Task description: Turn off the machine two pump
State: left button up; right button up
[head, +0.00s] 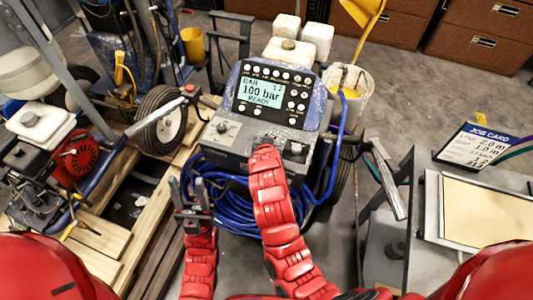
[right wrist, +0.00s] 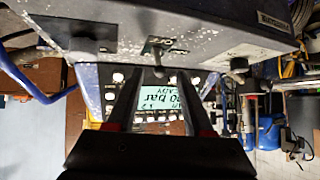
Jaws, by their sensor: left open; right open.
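The line striper (head: 270,100) stands in the middle of the head view. Its display (head: 261,89) reads "100 bar READY". Below it is a grey control box (head: 232,147) with a knob (head: 222,127) at left and a dark switch (head: 295,148) at right. In the right wrist view, which is upside down, my right gripper (right wrist: 160,75) is open. A small toggle (right wrist: 158,57) shows between and just beyond its fingertips; contact cannot be told. My right arm hides this toggle in the head view. My left gripper (head: 191,190) is open and empty, pointing up, left of the blue hose.
Blue hose (head: 237,207) coils hang below the control box. Another machine with a red engine part (head: 77,155) and wheels stands at left by wooden planks (head: 150,215). A job card (head: 474,145) and a tan panel (head: 490,210) are at right.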

jog(key=p+v, duration=0.2)
jog(key=v, duration=1.1)
jog(key=shift+s+r+p, duration=0.15)
jog(key=shift+s+p, duration=0.05)
jog(key=shift+p, duration=0.2)
jog(key=shift+w, duration=0.15)
